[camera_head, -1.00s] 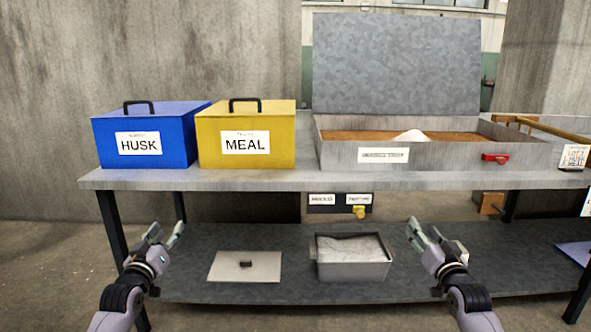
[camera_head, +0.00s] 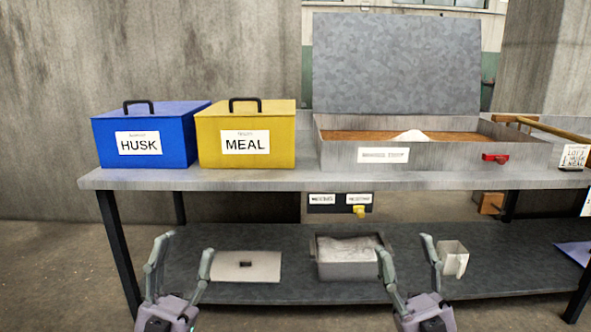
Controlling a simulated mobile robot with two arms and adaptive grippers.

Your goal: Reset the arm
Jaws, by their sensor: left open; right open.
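My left gripper (camera_head: 180,262) is at the lower left, in front of the lower shelf. Its fingers point up and are spread apart, with nothing between them. My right gripper (camera_head: 406,262) is at the lower middle right, also with its fingers up, open and empty. Its left finger overlaps the right edge of a grey metal bin (camera_head: 345,270) with pale contents in the picture. Its right finger stands just left of a white cup with a handle (camera_head: 453,259) on the lower shelf.
A blue HUSK box (camera_head: 178,137) and a yellow MEAL box (camera_head: 275,140) stand on the table (camera_head: 250,180). An open metal box (camera_head: 450,154) holds brown material and a white heap. A flat lid (camera_head: 262,267) lies on the lower shelf (camera_head: 500,270).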

